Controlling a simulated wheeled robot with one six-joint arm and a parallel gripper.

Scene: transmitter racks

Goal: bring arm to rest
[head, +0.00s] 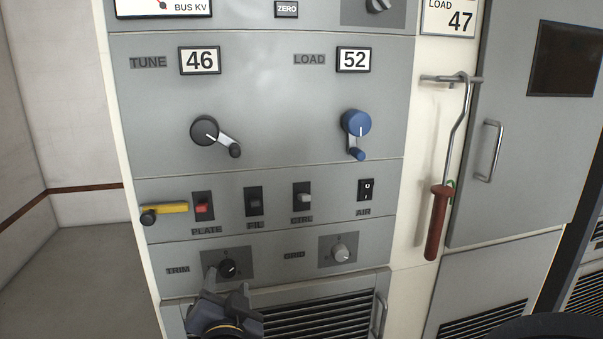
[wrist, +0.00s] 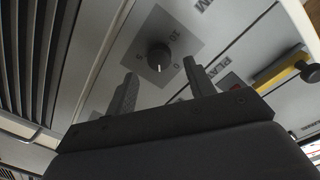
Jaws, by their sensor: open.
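My gripper (head: 228,290) is at the lower left of the rack front in the head view, just below the TRIM knob (head: 227,268). In the wrist view my gripper (wrist: 161,90) shows two fingers spread apart with nothing between them. The black TRIM knob (wrist: 158,57) stands beyond the fingertips, on its grey scale plate. I cannot tell the exact gap between fingertips and knob, but the fingers are not closed on it.
The rack carries a black TUNE crank (head: 205,131), a blue LOAD crank (head: 356,124), a yellow lever (head: 168,208), several switches and a GRID knob (head: 341,253). A red-handled hook (head: 437,222) hangs at right. Open floor (head: 85,270) lies at left.

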